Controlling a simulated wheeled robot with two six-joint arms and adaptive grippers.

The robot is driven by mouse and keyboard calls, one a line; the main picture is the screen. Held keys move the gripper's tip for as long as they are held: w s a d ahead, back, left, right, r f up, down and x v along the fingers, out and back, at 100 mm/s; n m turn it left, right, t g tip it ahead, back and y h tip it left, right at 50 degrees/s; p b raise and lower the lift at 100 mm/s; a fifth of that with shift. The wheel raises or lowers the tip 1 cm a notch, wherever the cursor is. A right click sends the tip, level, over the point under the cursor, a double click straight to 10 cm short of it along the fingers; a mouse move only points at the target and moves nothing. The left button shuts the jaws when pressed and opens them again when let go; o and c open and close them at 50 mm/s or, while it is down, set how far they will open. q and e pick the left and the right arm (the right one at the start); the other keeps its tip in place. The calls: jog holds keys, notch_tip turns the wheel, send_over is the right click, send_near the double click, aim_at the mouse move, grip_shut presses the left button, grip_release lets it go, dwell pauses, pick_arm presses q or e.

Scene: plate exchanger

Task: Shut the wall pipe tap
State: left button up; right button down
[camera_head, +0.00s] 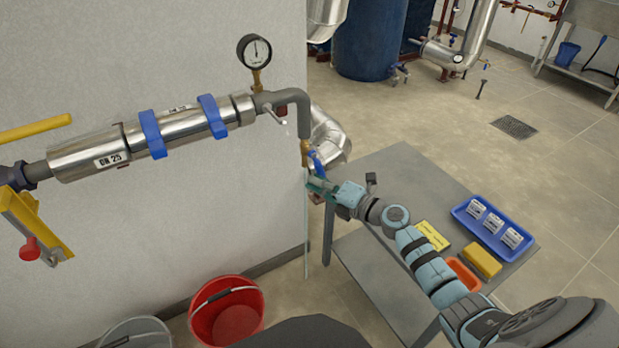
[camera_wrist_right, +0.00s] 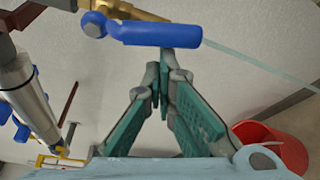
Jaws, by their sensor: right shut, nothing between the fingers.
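The wall pipe tap has a brass body (camera_head: 304,152) and a blue lever (camera_head: 316,161) at the lower end of the grey pipe bend. In the right wrist view the blue lever (camera_wrist_right: 160,34) lies across the picture, beside the brass body (camera_wrist_right: 135,10). A thin pale water stream (camera_head: 306,225) runs down from the tap; it also shows in the wrist view (camera_wrist_right: 255,62). My right gripper (camera_head: 313,186) is shut and empty, its fingertips (camera_wrist_right: 163,72) right at the lever. I cannot tell whether they touch it. My left gripper is not in view.
A steel pipe (camera_head: 85,156) with blue clamps and a gauge (camera_head: 254,52) runs along the wall. A red bucket (camera_head: 228,312) and a grey bucket (camera_head: 136,334) stand below. A grey table (camera_head: 400,175) under my right arm carries a blue tray (camera_head: 488,246).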

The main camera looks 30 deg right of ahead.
aim_at(322, 173)
jog(key=d+n+h+p, duration=0.1)
jog(key=n+p, duration=0.1)
jog(key=d+r+n+g+p, duration=0.1)
jog(key=d+n+p, duration=0.1)
jog(key=p, duration=0.1)
jog(key=shift+w+h, duration=0.1)
jog(key=shift+h, duration=0.3)
pick_arm(q)
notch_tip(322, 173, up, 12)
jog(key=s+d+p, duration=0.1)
jog(key=p, duration=0.5)
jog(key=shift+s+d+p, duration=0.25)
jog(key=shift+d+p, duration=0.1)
pick_arm(e)
jog(key=d+r+n+h, duration=0.1)
jog(key=n, duration=0.1)
jog(key=d+r+n+h, duration=0.1)
jog(key=d+n+h, duration=0.1)
jog(key=n, duration=0.1)
jog(key=shift+w+d+r+n, duration=0.15)
jog(key=shift+d+r+n, duration=0.05)
jog(key=shift+n, duration=0.1)
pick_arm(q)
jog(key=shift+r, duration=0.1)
